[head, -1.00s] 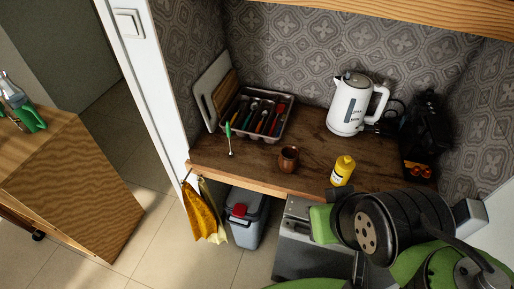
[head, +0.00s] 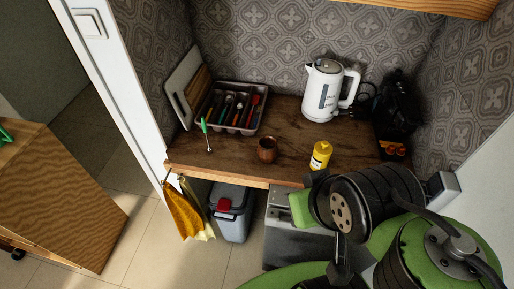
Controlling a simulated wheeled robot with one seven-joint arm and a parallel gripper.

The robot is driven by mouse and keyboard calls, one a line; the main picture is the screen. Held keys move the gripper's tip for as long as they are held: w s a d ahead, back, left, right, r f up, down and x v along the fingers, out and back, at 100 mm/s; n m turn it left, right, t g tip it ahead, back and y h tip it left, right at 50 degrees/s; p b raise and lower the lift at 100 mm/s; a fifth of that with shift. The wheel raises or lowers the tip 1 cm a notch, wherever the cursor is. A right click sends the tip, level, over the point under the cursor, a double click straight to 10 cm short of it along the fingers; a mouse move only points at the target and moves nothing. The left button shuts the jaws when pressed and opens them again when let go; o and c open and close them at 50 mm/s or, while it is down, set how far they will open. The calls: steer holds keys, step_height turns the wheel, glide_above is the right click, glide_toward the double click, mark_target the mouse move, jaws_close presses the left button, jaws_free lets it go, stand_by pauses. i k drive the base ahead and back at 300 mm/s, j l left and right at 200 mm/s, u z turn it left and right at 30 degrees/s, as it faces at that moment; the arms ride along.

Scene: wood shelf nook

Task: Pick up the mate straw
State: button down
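A thin stick with a green upper part and a small silver end, which looks like the mate straw (head: 206,134), is at the front left of the wooden counter (head: 225,153) in the head view. It is close to the cutlery tray and apart from the brown wooden cup (head: 267,150) to its right. My black and green arm fills the lower right, well to the right of the straw. I cannot make out my gripper's fingers in this view.
A cutlery tray (head: 264,122) stands behind the straw, with boards (head: 183,88) leaning at the left wall. A yellow bottle (head: 320,156), a white kettle (head: 322,92) and a black machine (head: 398,108) stand to the right. Cloths (head: 183,212) hang at the front edge.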

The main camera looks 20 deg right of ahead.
mark_target(210, 149)
steer(key=i+j, duration=0.15)
steer(key=j, duration=0.2)
steer(key=i+j+u, duration=0.1)
steer(key=j, duration=0.3)
steer(key=i+j, duration=0.15)
steer(key=j, duration=0.2)
steer(key=i+j+u, duration=0.2)
steer(key=i+j, duration=0.25)
steer(key=i+l, duration=0.05)
steer(key=i, duration=0.05)
